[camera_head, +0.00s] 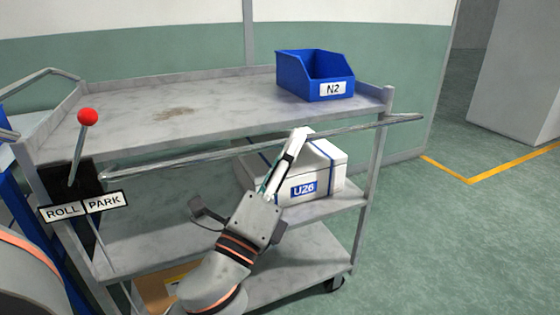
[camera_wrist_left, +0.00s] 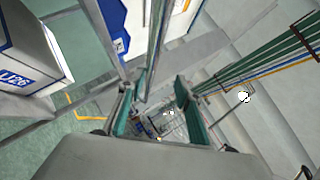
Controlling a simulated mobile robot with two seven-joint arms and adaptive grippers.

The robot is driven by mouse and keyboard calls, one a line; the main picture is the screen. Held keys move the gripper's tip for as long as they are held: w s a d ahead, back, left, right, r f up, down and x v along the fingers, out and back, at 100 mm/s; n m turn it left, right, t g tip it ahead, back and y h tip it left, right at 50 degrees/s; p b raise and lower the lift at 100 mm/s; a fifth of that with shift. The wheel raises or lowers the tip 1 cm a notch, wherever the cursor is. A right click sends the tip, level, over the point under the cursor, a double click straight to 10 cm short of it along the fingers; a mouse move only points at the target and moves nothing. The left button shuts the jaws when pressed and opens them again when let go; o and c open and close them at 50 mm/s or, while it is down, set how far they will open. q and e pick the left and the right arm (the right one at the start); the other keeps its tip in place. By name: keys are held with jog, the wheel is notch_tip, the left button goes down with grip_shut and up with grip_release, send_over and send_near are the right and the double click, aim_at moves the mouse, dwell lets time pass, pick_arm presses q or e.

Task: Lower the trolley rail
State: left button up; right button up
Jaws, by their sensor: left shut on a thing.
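The trolley rail (camera_head: 200,161) is a long thin metal bar across the front of the trolley (camera_head: 230,115), just below its top shelf. It slopes up to the right, and its right end sticks out past the corner post. My left gripper (camera_head: 297,137) reaches up from below and is shut on the rail near its middle. In the left wrist view, the rail (camera_wrist_left: 157,45) runs down towards the teal-lined fingers of the gripper (camera_wrist_left: 162,108). The exact contact is partly hidden by the fingers. My right gripper is not in view.
A blue bin marked N2 (camera_head: 318,78) stands on the top shelf. A white box marked U26 (camera_head: 322,165) sits on the middle shelf behind my gripper. A red-knobbed lever (camera_head: 87,117) with a ROLL/PARK sign (camera_head: 84,206) is at the left. The floor at right is clear.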

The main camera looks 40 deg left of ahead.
pick_arm(q)
jog(key=shift+v, duration=1.2)
jog(key=shift+p, duration=0.3)
